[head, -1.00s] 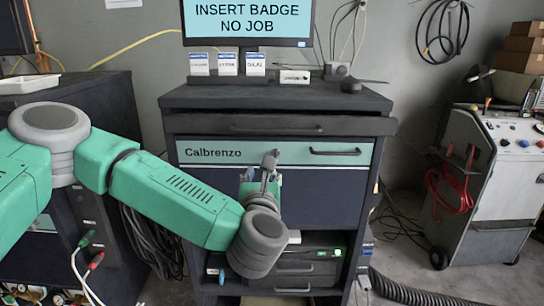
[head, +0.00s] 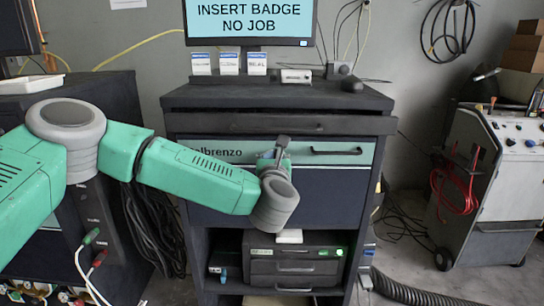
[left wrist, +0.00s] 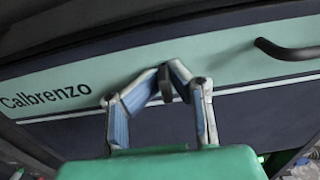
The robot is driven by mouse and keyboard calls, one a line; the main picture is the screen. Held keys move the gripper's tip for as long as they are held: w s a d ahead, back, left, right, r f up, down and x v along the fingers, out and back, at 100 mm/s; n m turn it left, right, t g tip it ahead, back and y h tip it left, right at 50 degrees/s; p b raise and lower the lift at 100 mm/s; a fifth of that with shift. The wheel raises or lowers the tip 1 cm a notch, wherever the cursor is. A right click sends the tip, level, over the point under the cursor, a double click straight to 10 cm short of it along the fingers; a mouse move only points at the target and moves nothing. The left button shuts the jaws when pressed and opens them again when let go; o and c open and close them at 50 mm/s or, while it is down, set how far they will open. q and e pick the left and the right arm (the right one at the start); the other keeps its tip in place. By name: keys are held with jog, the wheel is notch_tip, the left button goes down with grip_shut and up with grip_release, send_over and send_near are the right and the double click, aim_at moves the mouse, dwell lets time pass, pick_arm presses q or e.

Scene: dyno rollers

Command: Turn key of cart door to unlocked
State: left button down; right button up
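In the left wrist view, the key (left wrist: 165,84) is a small, dark, roughly upright piece near the door's top edge (left wrist: 240,120). My left gripper (head: 272,153) is in front of the cart. In the left wrist view its fingertips (left wrist: 166,75) are closed together on either side of the key. The lock behind the key is hidden. In the head view my gripper and arm hide the key. My right gripper is not in view.
Open shelves with a black drawer unit (head: 297,265) are below the door. A grey wheeled machine (head: 490,190) with red cables stands at the right. A hose (head: 410,290) lies on the floor.

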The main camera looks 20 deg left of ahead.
pick_arm(q)
jog(key=shift+d, duration=0.5)
jog(key=shift+s+a+r, duration=0.15)
jog(key=shift+a, duration=0.2)
jog(key=shift+d+r, duration=0.1)
jog(key=shift+d, duration=0.1)
jog(key=shift+m, duration=0.7)
jog(key=shift+a+r+m, duration=0.1)
jog(key=shift+m, duration=1.1)
jog(key=m+p, duration=0.1)
jog(key=m, duration=0.4)
jog(key=shift+p, duration=0.35)
jog(key=m+p, duration=0.1)
jog(key=m, duration=0.4)
jog(key=shift+f+m+p, duration=0.2)
jog(key=shift+m+p, duration=0.75)
jog(key=shift+m, duration=1.15)
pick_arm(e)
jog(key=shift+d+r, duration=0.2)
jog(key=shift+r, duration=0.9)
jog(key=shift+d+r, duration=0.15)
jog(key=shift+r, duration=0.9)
pick_arm(q)
jog(key=shift+f, duration=0.1)
